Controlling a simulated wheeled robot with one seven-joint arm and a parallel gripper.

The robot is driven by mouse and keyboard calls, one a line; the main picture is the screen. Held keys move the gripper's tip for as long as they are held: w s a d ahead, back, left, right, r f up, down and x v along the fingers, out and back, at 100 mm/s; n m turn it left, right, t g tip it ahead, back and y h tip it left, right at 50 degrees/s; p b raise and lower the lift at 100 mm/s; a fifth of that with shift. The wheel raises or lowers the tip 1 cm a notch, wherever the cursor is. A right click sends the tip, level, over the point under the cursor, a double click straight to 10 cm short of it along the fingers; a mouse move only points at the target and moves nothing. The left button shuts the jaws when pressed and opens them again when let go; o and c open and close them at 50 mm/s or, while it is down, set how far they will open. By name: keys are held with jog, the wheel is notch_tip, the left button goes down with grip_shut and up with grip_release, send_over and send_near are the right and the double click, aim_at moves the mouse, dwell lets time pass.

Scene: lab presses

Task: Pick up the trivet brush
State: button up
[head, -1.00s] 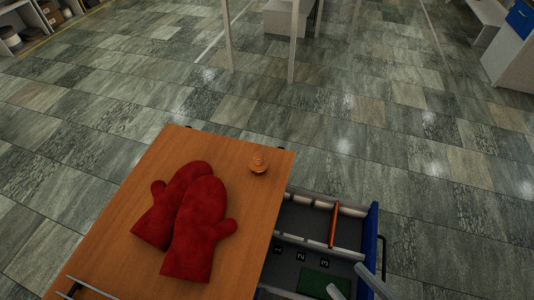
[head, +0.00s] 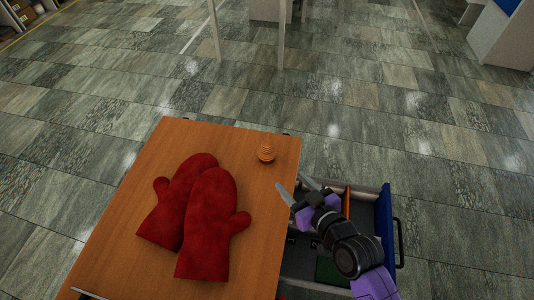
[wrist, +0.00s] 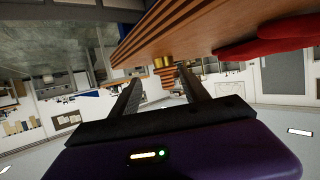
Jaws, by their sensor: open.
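A small orange, ring-striped object (head: 266,153), which I take for the trivet brush, stands on the wooden tabletop near its far right corner in the head view. A small golden-orange shape (wrist: 163,64), probably the same object, shows in the wrist view beyond my fingertips and between them. My gripper (head: 290,181) is open and empty, at the table's right edge and a little nearer than the brush. Its two dark fingers (wrist: 160,76) are spread in the wrist view. The fingers are apart from the object.
Two red oven mitts (head: 205,222) lie on the wooden table (head: 140,178), left of the brush. An open blue-sided drawer (head: 384,217) sticks out right of the table, under my arm, with an orange bar (head: 346,201) inside. The tabletop around the brush is clear.

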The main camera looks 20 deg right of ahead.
aim_at(271, 150)
jog(key=shift+n+y, duration=0.5)
jog(key=shift+y, duration=0.1)
jog(key=w, duration=0.3)
jog(key=w+r, duration=0.1)
jog(key=w, duration=0.5)
jog(key=shift+w+a+r+b, duration=0.25)
jog(key=shift+w+r+b, duration=0.1)
jog(key=shift+r+p+x, duration=0.1)
jog(key=shift+p+x, duration=0.25)
jog(key=shift+x, duration=1.6)
jog(key=shift+r+p+x, duration=0.15)
jog(key=shift+p+x, duration=0.2)
jog(key=shift+x, duration=1.55)
jog(key=shift+w+a, duration=0.1)
jog(key=shift+a, duration=0.1)
grip_shut()
